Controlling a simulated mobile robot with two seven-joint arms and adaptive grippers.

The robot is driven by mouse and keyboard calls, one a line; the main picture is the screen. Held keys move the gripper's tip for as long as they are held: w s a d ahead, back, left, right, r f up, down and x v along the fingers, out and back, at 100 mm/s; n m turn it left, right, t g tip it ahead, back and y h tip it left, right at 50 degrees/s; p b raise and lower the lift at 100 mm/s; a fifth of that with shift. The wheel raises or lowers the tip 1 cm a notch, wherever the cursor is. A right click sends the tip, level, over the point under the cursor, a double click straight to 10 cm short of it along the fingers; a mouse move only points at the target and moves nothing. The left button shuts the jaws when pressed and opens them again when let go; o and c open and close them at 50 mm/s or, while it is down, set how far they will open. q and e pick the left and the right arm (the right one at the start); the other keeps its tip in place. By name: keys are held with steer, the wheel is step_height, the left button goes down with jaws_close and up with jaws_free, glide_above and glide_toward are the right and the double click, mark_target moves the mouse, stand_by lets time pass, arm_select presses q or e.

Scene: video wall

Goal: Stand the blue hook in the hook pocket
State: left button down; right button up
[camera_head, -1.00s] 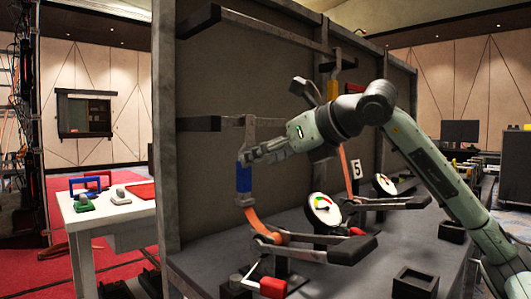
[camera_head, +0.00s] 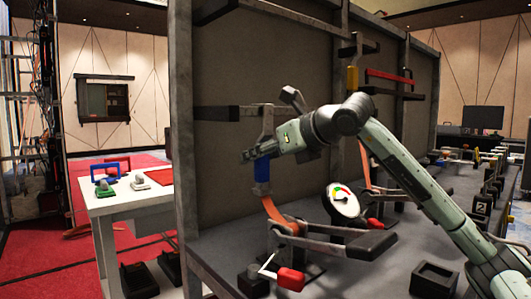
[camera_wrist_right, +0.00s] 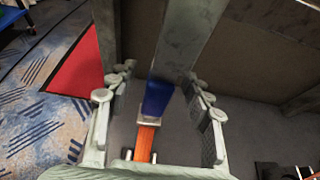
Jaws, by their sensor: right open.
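The blue hook has a grey upper part at the dark rail (camera_head: 229,113) and a blue lower section (camera_head: 262,172). An orange strap (camera_head: 274,213) is joined below it and runs down to a metal fixture on the bench. My right gripper (camera_head: 252,155) is at the blue section. In the right wrist view, its open fingers (camera_wrist_right: 158,78) stand on both sides of the blue section (camera_wrist_right: 158,98), with gaps showing. A black open-topped square holder (camera_head: 435,269) sits empty on the bench; I cannot tell if it is the hook pocket. My left gripper is not in view.
A white round gauge (camera_head: 343,200) and a red-handled lever (camera_head: 290,279) stand on the grey bench close below my arm. Other fixtures line the bench to the right. A grey panel rises behind. A white side table (camera_head: 120,203) is at left.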

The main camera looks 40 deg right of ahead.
mark_target(267, 137)
jaws_close()
steer(key=c, duration=0.6)
jaws_free()
steer(key=shift+c, duration=0.2)
jaws_close()
steer(key=shift+r+p, duration=1.4)
steer(key=shift+r, duration=0.25)
steer(key=shift+s, duration=0.1)
